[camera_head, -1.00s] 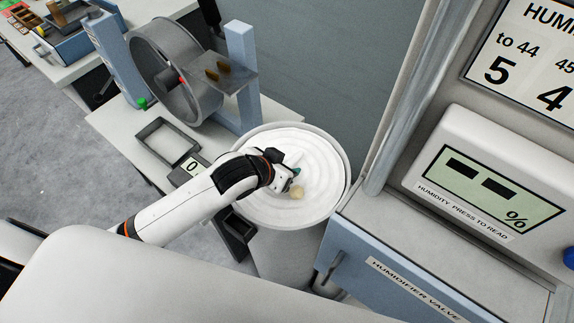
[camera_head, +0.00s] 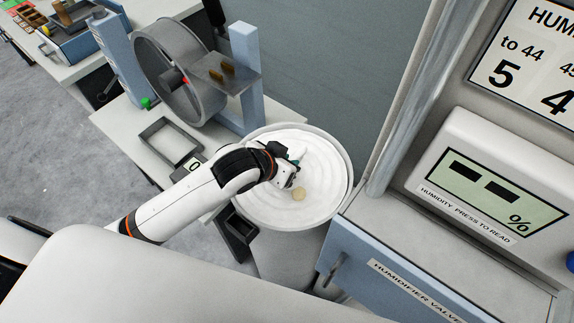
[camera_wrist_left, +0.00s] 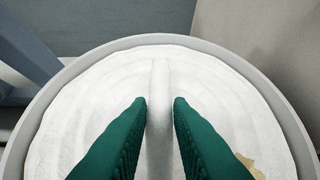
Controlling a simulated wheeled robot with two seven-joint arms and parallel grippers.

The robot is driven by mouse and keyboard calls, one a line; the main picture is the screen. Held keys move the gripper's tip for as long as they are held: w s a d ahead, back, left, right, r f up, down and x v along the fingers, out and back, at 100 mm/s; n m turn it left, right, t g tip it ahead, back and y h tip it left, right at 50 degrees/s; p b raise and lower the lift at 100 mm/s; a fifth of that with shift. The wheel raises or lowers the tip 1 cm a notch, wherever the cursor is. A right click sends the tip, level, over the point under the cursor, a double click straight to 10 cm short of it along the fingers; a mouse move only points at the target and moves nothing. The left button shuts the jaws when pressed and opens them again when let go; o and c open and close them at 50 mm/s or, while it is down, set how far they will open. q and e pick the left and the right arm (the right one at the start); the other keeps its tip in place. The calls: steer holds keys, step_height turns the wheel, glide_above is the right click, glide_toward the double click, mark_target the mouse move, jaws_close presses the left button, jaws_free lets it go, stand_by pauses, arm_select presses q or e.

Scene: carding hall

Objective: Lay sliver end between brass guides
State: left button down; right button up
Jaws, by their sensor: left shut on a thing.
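My left gripper (camera_head: 295,163) reaches over the round can (camera_head: 341,221) of coiled white sliver (camera_head: 318,181). In the left wrist view, its green fingers (camera_wrist_left: 160,102) are shut on a white strand, the sliver end (camera_wrist_left: 160,78), which runs between them and lies over the coils. A tan patch (camera_head: 299,194) shows on the sliver beside the gripper. The two brass guides (camera_head: 222,73) stand side by side on a grey plate up and left of the can, with a gap between them and nothing seen in it. My right gripper is not in view.
The plate sits on a blue post (camera_head: 244,60) beside a large grey drum (camera_head: 172,75). A black-rimmed tray (camera_head: 147,139) and a "0" display (camera_head: 194,163) are on the bench. The blue humidifier cabinet (camera_head: 358,262) stands close right of the can.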

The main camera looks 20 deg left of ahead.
arm_select(q)
step_height(320, 180, up, 7)
steer(key=shift+w+a+f, duration=0.1)
steer(key=a+r+n+y, duration=0.3)
steer(key=a+r+n, duration=0.1)
steer(key=a, duration=0.1)
steer(key=shift+a+t, duration=0.15)
steer(key=shift+t, duration=0.15)
steer(key=shift+w, duration=0.15)
